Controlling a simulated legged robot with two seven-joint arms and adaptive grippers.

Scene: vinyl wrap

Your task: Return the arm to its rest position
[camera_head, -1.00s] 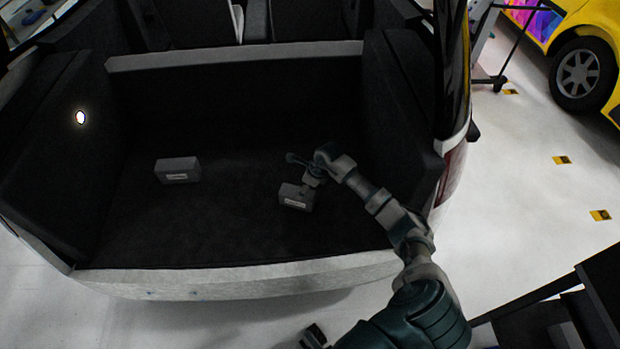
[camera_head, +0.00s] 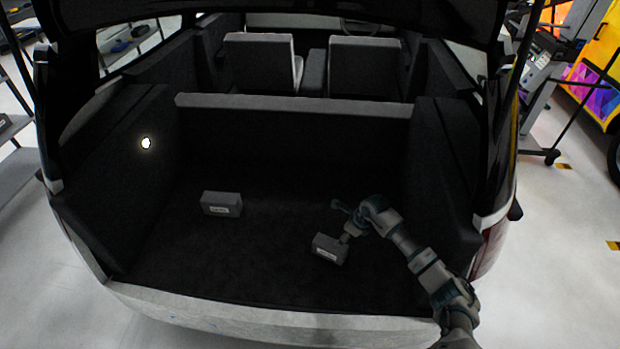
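My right arm (camera_head: 425,268) reaches from the bottom right into the open trunk of a vehicle. My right gripper (camera_head: 344,222) is at its end, just above and right of a small dark grey box (camera_head: 330,250) with a white label. Its two fingers look spread apart, one pointing left and one pointing down by the box's top. I cannot tell whether the lower finger touches the box. A second similar grey box (camera_head: 220,204) with a label sits on the left of the trunk floor. My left gripper is not in view.
The dark trunk floor (camera_head: 260,255) is clear between the boxes. The light rear sill (camera_head: 230,322) crosses in front, with dark side walls at both sides. Seats (camera_head: 260,65) are beyond the trunk's back ledge. A cart (camera_head: 545,80) stands at the right.

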